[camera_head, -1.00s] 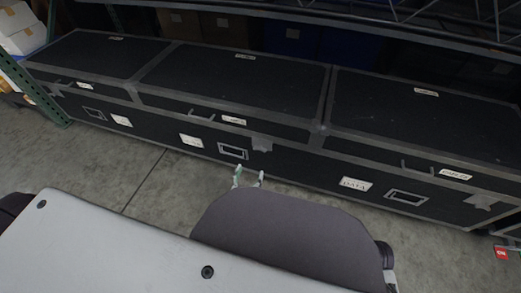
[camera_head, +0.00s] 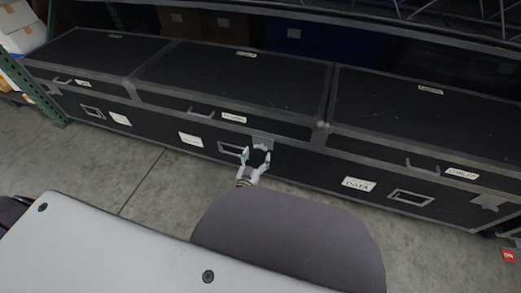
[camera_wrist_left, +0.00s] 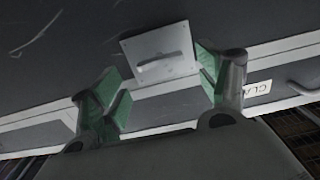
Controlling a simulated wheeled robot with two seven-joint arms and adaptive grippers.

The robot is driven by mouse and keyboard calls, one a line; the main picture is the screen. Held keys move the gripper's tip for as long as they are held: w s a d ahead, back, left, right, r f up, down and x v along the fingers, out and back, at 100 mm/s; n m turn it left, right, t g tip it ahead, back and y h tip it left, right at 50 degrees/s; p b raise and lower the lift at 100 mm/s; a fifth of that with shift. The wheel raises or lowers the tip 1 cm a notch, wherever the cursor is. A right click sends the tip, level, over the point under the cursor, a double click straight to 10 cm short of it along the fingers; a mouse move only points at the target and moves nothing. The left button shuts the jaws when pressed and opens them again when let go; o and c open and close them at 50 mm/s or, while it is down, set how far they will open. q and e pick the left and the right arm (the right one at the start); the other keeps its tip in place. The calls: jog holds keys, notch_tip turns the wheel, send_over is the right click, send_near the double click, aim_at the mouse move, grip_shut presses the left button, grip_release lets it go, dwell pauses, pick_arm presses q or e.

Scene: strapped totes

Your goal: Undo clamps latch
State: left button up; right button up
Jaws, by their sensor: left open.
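The clamps latch is a grey metal plate (camera_head: 263,142) on the front of the middle black case (camera_head: 235,85), at the seam between lid and body. It also shows in the left wrist view (camera_wrist_left: 158,52), with a raised tab across it. My left gripper (camera_head: 256,158) is open and empty, just in front of and below the latch. In the left wrist view its green-padded fingers (camera_wrist_left: 160,80) stand to either side of the latch plate, apart from each other. I cannot tell whether they touch it. My right gripper is not in view.
A handle (camera_head: 200,114) and a white label (camera_head: 233,118) sit left of the middle latch. A shelf beam hangs above the back. The concrete floor (camera_head: 110,172) in front is clear.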

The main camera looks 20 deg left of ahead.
aim_at(261, 148)
pick_arm(q)
jog(key=shift+w+d+b, duration=0.1)
jog(key=shift+w+b, duration=0.75)
jog(key=shift+w, duration=1.7)
jog(key=c, duration=1)
jog(key=shift+c, duration=0.2)
